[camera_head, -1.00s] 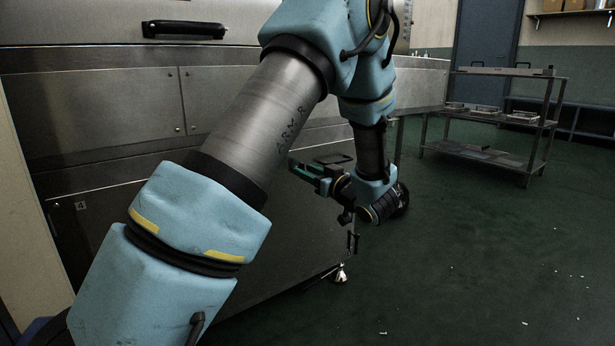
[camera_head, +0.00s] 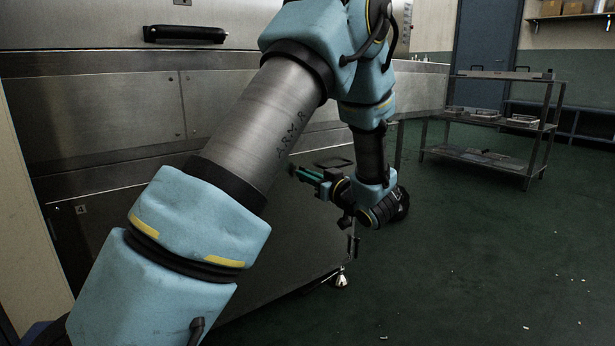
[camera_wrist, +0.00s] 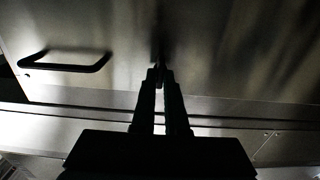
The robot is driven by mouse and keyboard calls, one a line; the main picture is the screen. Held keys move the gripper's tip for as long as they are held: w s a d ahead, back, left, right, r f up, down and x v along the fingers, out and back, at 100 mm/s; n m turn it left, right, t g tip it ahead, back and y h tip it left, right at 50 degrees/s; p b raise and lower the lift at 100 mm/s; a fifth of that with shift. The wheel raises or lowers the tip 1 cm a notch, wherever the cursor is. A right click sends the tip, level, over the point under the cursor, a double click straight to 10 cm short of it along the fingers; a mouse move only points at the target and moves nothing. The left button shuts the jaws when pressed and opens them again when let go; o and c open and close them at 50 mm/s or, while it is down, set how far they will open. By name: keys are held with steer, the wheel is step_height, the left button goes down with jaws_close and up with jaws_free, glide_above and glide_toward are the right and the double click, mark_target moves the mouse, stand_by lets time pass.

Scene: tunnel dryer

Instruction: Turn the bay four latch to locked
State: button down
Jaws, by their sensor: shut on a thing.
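The bay four door (camera_head: 82,255) is a dark steel panel with a small "4" label (camera_head: 82,210) at its upper left. My gripper (camera_head: 294,170) reaches to the door's upper right, its green fingers pointing left at the panel. In the wrist view my gripper (camera_wrist: 160,74) has its fingers closed together on a thin dark piece, the latch (camera_wrist: 160,48), which stands out from the steel face. Most of the latch is hidden by the fingers and deep shadow, so its angle cannot be told.
A black bar handle (camera_wrist: 66,65) sits left of the fingers in the wrist view. Another handle (camera_head: 185,33) is on the upper panel. A steel rack (camera_head: 490,155) with trays stands at the right.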

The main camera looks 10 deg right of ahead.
steer(key=shift+r+p, duration=0.1)
steer(key=shift+p, duration=0.3)
steer(key=m+p, duration=0.1)
steer(key=p, duration=0.2)
steer(key=m+p, duration=0.2)
steer(key=p, duration=0.2)
steer(key=shift+r, duration=0.35)
steer(key=m+p, duration=0.5)
steer(key=f+m+p, duration=0.1)
steer(key=m+p, duration=0.4)
steer(key=p, duration=0.1)
steer(key=m+p, duration=0.4)
steer(key=p, duration=0.2)
steer(key=shift+w+d+f+m, duration=0.1)
steer(key=shift+d+f+m, duration=0.1)
steer(key=shift+m, duration=0.2)
steer(key=c, duration=0.9)
jaws_free()
steer(key=shift+c, duration=0.2)
